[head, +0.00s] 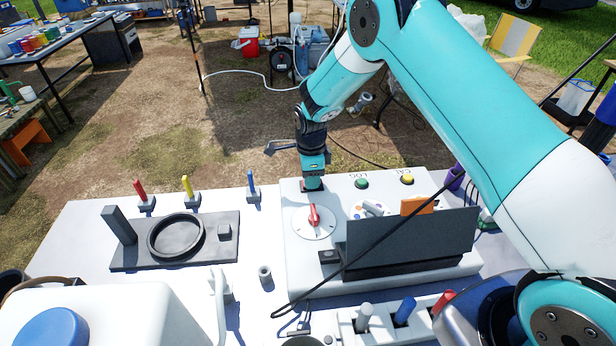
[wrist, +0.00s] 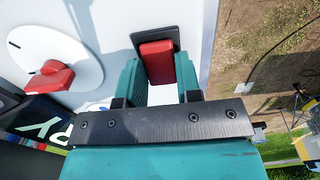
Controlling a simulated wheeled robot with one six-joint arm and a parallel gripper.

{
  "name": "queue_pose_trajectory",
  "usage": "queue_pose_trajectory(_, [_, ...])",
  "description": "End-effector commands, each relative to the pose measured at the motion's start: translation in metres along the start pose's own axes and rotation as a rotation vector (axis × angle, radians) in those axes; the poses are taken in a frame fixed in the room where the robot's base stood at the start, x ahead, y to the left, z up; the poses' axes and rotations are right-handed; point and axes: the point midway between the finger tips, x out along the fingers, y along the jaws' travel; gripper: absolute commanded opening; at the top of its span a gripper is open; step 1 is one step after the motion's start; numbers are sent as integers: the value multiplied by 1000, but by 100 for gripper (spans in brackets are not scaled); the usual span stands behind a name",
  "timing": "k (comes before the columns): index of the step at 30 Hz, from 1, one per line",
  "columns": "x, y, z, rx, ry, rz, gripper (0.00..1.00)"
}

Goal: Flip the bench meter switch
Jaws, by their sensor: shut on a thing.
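The bench meter is a white box (head: 297,258) on the white table in the head view. Its red switch (wrist: 156,62), set in a black plate, shows in the wrist view between my teal fingers. My gripper (head: 313,184) points down at the meter's far left corner, and its fingers also show in the wrist view (wrist: 158,78). It is shut on the red switch. In the head view my gripper mostly hides the switch. I cannot tell which way the switch is set.
A white dial with a red knob (head: 314,216) sits just nearer than my gripper. A green button (head: 362,183) and a yellow button (head: 407,179) lie to its right. A dark panel (head: 410,245) stands on the meter, with a black cable crossing it.

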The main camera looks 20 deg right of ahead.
Motion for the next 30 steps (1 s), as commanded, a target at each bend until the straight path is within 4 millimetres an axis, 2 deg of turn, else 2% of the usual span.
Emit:
queue_pose_trajectory(1, [-2,-4,0,2,-2,-12,39])
queue_pose_trajectory(3, [-2,-4,0,2,-2,-11,55])
queue_pose_trajectory(4, [-2,-3,0,2,-2,-10,57])
queue_pose_trajectory(12, [-2,-2,-1,2,-2,-6,57])
queue_pose_trajectory(16, [-10,-2,0,2,-3,-7,57])
queue_pose_trajectory(20, [-33,-2,0,2,-4,-9,57])
queue_pose_trajectory(30, [-120,-3,0,1,-5,-12,57])
